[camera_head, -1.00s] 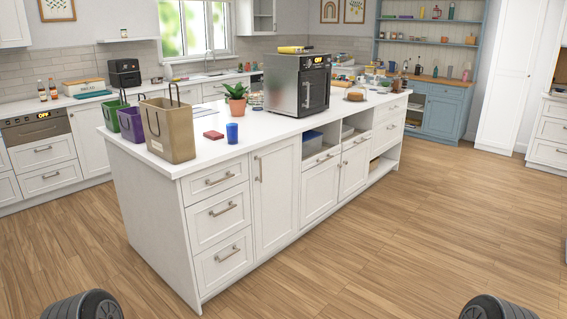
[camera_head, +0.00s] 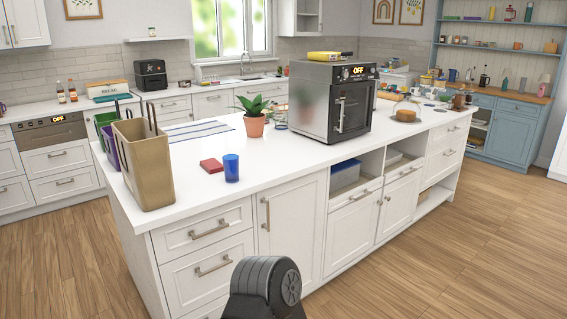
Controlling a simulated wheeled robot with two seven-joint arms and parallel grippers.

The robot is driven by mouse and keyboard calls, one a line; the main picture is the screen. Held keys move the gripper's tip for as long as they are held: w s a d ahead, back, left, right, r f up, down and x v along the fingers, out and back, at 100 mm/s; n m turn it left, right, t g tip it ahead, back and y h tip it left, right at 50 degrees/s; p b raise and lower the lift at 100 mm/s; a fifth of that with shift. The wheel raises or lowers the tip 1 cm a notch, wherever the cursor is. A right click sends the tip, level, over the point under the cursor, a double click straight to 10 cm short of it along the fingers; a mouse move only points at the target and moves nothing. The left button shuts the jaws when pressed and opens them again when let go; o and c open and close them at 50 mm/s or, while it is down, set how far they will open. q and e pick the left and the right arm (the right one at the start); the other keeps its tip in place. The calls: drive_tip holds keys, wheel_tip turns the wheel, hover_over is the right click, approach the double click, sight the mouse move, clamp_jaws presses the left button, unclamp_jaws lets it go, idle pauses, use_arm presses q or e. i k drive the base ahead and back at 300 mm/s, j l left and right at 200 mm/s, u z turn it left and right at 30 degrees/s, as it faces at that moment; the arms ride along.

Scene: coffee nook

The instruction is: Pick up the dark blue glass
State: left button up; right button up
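The dark blue glass (camera_head: 231,168) stands upright on the white island countertop, near its front edge. A dark grey rounded part of my own arm shows at the bottom of the view, below the glass and in front of the island drawers. No gripper fingers show, and nothing touches the glass.
A tan bin (camera_head: 144,165) with green and purple ones behind it stands on the island's left end. A black and steel oven (camera_head: 334,101) stands right of the plant. The countertop (camera_head: 290,160) around the glass is mostly clear. Wooden floor lies to the right.

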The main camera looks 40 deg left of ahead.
sight(230, 162)
drive_tip(key=i+u, duration=0.3)
drive_tip(key=i, duration=0.15)
drive_tip(key=i+l+u, duration=0.15)
drive_tip(key=i+u, duration=0.15)
drive_tip(key=i, duration=0.15)
drive_tip(key=i+l+u, duration=0.25)
drive_tip(key=i, duration=0.2)
drive_tip(key=i+l+u, duration=0.3)
drive_tip(key=i+l, duration=0.05)
drive_tip(key=i, duration=0.05)
